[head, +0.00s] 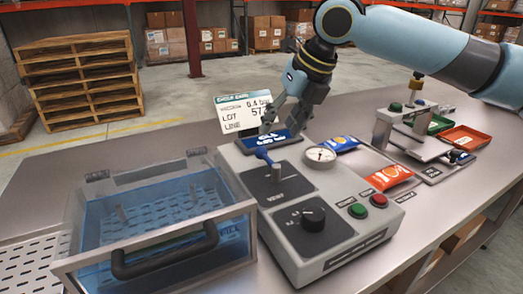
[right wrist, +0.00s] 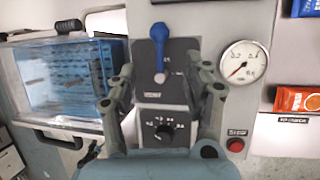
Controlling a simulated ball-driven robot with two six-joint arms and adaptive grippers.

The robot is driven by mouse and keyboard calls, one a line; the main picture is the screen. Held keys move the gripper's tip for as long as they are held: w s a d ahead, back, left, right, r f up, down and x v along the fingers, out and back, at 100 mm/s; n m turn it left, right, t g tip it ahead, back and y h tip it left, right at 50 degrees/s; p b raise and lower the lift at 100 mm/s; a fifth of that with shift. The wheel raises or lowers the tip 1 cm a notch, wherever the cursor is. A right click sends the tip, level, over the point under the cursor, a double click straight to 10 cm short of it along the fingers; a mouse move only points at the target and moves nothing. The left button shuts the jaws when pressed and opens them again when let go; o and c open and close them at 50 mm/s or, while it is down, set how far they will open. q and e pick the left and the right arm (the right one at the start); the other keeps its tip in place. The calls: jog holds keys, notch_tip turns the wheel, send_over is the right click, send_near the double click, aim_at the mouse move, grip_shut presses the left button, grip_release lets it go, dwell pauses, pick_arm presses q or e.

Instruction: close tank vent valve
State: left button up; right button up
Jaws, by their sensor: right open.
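The vent valve is a blue lever (head: 265,157) on a dark plate of the grey control box (head: 330,190). In the right wrist view the blue lever (right wrist: 159,45) points up from its pivot, between and beyond my fingers. My right gripper (head: 282,122) is open and empty, above and behind the lever in the head view, apart from it. It also shows in the right wrist view (right wrist: 166,75), with its fingers spread to either side. The clear tank (head: 150,225) with blue water stands left of the box, its lid down. My left gripper is not in view.
The box also carries a black knob (head: 312,218), a gauge (head: 320,154), a green button (head: 358,210) and a red button (head: 379,200). A card (head: 243,113) stands behind. An orange packet (head: 390,177) and a blue packet (head: 340,144) lie at the right.

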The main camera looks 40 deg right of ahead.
aim_at(265, 154)
jog(key=x, duration=0.5)
jog(key=shift+a, duration=0.1)
jog(key=shift+b+x, duration=0.3)
jog(key=shift+x, duration=1.65)
jog(key=shift+s, duration=0.1)
jog(key=shift+c, duration=0.5)
jog(key=c, duration=0.5)
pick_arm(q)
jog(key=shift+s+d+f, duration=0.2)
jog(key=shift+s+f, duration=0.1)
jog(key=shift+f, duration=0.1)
pick_arm(e)
grip_shut()
